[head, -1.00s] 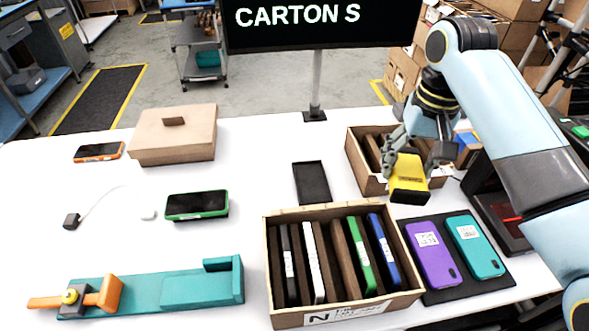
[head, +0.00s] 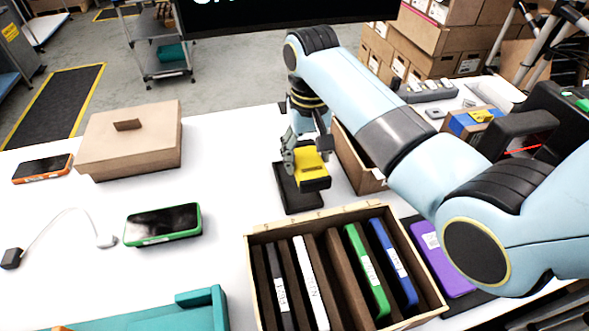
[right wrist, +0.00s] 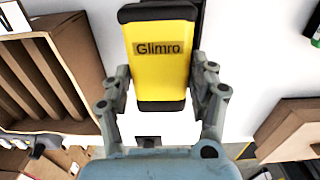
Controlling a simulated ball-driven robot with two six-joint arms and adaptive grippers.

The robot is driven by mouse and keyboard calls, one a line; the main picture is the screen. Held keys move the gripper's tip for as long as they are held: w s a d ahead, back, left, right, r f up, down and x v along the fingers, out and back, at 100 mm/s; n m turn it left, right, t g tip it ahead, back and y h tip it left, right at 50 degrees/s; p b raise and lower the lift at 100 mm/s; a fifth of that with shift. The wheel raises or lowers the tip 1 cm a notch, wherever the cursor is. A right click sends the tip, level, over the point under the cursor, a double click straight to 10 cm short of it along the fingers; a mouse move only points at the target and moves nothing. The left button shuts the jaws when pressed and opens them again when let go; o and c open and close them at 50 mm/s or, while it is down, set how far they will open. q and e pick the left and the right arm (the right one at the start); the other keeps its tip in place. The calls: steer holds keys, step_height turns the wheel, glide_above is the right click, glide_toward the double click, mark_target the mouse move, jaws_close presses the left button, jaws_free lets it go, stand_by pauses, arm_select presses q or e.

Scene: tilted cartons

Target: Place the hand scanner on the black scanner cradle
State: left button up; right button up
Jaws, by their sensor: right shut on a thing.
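The yellow and black hand scanner (head: 311,166) is held by my right gripper (head: 306,150), whose fingers close on its two sides. In the right wrist view the scanner (right wrist: 160,55) shows a "Glimro" label, with the gripper (right wrist: 160,92) fingers on either side. The black scanner cradle (head: 297,200) lies flat on the white table under the scanner; the scanner hides part of it. The scanner appears over the cradle's far part; I cannot tell whether they touch. My left gripper is not in view.
A carton of upright phones in slots (head: 330,285) stands just in front of the cradle. Another carton (head: 352,165) stands right of it. A lidded brown box (head: 130,145) and a green phone (head: 163,224) lie left. The table between them and the cradle is clear.

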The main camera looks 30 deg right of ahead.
steer(key=shift+w+a+f, duration=0.75)
steer(key=shift+w+f, duration=0.1)
steer(key=shift+w, duration=0.15)
steer(key=shift+f, duration=1.9)
steer(key=shift+f, duration=0.2)
steer(key=o, duration=1)
steer(key=shift+r, duration=0.15)
step_height(320, 180, up, 12)
steer(key=shift+r, duration=0.1)
